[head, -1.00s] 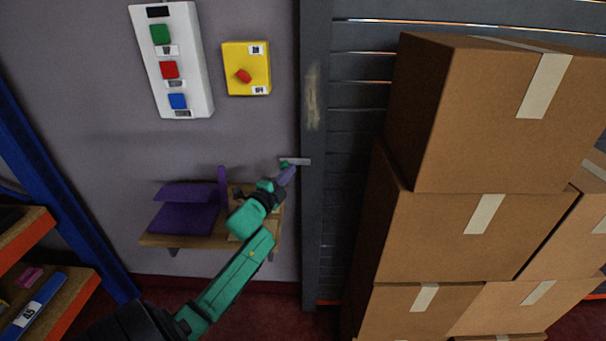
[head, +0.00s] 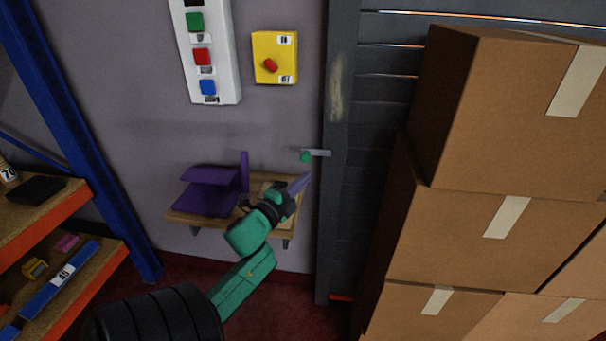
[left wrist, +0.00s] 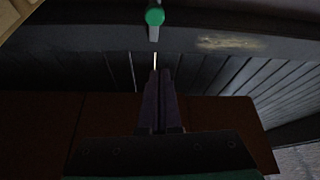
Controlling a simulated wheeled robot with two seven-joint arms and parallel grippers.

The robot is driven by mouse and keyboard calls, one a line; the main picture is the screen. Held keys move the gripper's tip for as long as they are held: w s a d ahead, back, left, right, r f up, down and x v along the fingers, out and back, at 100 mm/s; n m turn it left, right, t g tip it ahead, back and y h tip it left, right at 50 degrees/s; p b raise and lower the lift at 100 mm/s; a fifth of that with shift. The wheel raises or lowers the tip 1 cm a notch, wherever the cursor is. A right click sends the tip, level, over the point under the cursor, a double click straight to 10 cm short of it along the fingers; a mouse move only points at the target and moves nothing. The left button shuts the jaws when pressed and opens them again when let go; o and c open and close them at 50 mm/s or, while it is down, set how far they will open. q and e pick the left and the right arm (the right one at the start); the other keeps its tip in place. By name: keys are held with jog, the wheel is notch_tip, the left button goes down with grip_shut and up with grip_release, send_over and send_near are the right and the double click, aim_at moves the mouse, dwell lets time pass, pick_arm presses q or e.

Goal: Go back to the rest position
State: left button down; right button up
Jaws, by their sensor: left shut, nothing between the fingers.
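My left gripper (head: 300,184) is in front of the small wooden wall shelf, just below the green-tipped grey handle (head: 311,155) beside the door frame. Its fingers are shut with nothing between them, and it is apart from the handle. In the left wrist view the closed fingers (left wrist: 160,85) point toward the door, and the green handle knob (left wrist: 155,16) is beyond them at the top. My right gripper shows in neither view.
Stacked cardboard boxes (head: 500,240) fill the right side before the slatted door (head: 385,120). The wall shelf (head: 185,217) holds a purple holder (head: 208,195). A blue-posted rack (head: 75,130) stands left. A control panel (head: 206,60) and yellow switch box (head: 275,60) hang above.

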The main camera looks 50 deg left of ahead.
pick_arm(q)
jog(key=shift+a+f, duration=0.1)
jog(key=shift+a, duration=0.15)
jog(key=shift+d, duration=0.1)
